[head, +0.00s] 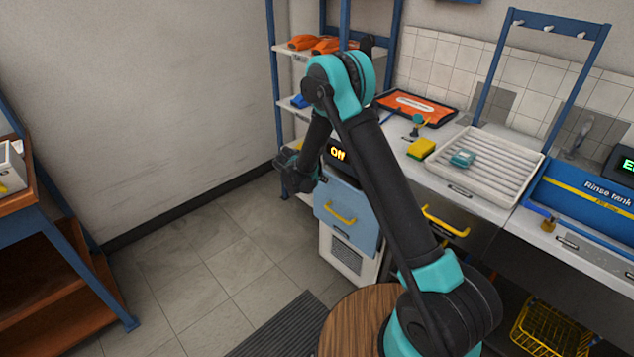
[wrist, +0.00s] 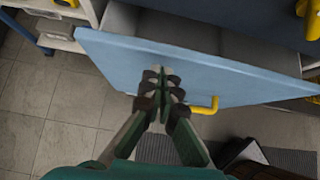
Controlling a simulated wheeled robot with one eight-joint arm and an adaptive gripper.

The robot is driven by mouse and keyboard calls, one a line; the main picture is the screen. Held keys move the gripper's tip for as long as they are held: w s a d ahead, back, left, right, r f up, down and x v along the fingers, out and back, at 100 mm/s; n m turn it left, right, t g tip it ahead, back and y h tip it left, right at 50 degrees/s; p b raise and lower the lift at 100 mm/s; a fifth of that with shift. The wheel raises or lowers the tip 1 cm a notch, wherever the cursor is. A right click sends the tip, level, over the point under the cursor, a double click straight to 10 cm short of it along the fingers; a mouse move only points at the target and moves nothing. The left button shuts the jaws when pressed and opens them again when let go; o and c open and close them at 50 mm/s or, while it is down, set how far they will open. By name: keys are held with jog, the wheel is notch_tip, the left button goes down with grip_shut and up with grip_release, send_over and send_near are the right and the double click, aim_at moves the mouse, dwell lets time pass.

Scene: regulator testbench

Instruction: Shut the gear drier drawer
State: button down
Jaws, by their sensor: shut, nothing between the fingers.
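My gripper (head: 290,160) is at the drawer's upper left in the head view. In the wrist view my gripper (wrist: 162,75) is shut and empty, its fingertips over the front panel, left of the yellow handle (wrist: 208,105). I cannot tell whether they touch it.
A blue shelf rack (head: 271,70) stands behind the drier. The tiled floor (head: 215,265) to the left is clear.

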jog(key=shift+w+d, duration=0.3)
jog(key=shift+w+d, duration=1.45)
jog(key=shift+w, duration=0.2)
